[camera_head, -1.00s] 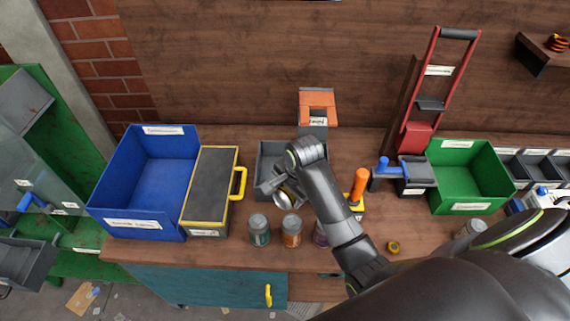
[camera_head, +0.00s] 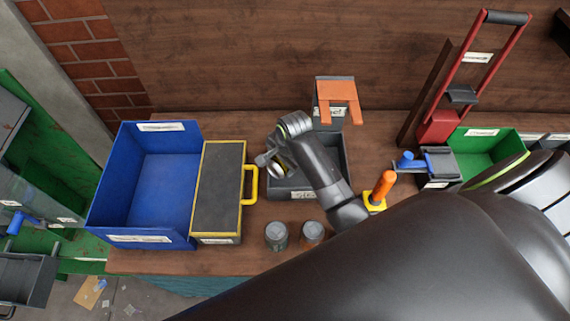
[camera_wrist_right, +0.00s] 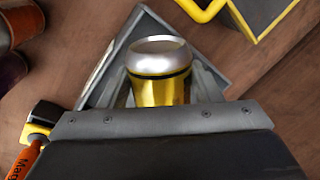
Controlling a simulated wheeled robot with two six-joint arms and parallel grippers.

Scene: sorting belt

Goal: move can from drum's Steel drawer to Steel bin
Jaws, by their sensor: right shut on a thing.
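A gold can with a silver end (camera_wrist_right: 158,80) is held by my right gripper (camera_head: 272,163). The can (camera_head: 278,168) also shows in the head view, over the left part of the open grey bin (camera_head: 303,194). That bin has a white label on its front, too small to read surely. In the right wrist view the grey bin's rim (camera_wrist_right: 225,75) is behind the can; I cannot tell whether the can touches it. A grey drawer (camera_head: 38,285) stands out from the green stand (camera_head: 75,255) at far left. My left gripper is not in view.
A blue bin (camera_head: 150,240) and a black-topped box with yellow edges (camera_head: 218,190) stand left of the grey bin. Two lidded jars (camera_head: 277,236) stand in front. An orange-handled tool (camera_head: 382,187) and a green bin (camera_head: 488,150) are to the right.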

